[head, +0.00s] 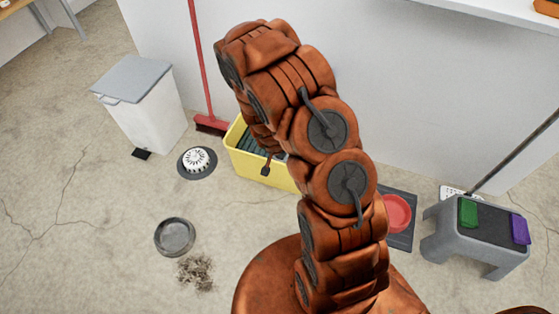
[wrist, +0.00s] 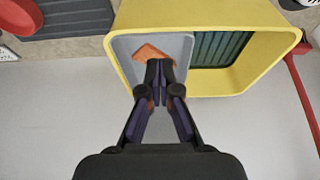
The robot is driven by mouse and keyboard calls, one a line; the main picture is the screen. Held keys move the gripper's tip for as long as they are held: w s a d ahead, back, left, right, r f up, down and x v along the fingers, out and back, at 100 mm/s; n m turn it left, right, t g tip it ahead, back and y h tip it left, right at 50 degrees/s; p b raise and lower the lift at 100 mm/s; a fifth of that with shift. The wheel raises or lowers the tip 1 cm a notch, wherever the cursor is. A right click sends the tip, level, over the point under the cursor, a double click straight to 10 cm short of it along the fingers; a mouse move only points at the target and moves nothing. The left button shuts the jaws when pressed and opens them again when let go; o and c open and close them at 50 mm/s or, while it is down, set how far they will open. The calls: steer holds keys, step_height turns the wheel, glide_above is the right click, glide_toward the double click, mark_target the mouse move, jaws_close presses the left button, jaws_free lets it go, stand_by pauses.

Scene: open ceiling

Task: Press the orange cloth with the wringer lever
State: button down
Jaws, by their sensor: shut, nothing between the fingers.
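The yellow bucket (head: 243,163) stands on the floor by the wall, partly hidden by my arm; it also shows in the wrist view (wrist: 255,18). The grey wringer basket (wrist: 120,48) sits in one side of it. The orange cloth (wrist: 148,51) lies inside the basket, partly hidden behind my fingers. A dark green ribbed part (wrist: 218,48) fills the other side of the bucket. My gripper (wrist: 160,64) is shut and empty, its fingertips overlapping the basket in view; I cannot tell their height above it. I cannot make out the wringer lever for certain.
A red broom (head: 202,70) leans on the wall beside the bucket. A white lidded bin (head: 147,118), a grey bowl (head: 174,237) and debris (head: 195,272) are to the left. A red bowl (head: 397,213) and a grey stool (head: 480,245) are to the right. The left floor has free room.

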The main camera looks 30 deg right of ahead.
steer(key=shift+w+d+r, duration=0.1)
steer(key=shift+d+r, duration=0.05)
steer(key=shift+r, duration=0.65)
steer(key=shift+w+d+r, duration=0.1)
steer(key=shift+r, duration=0.65)
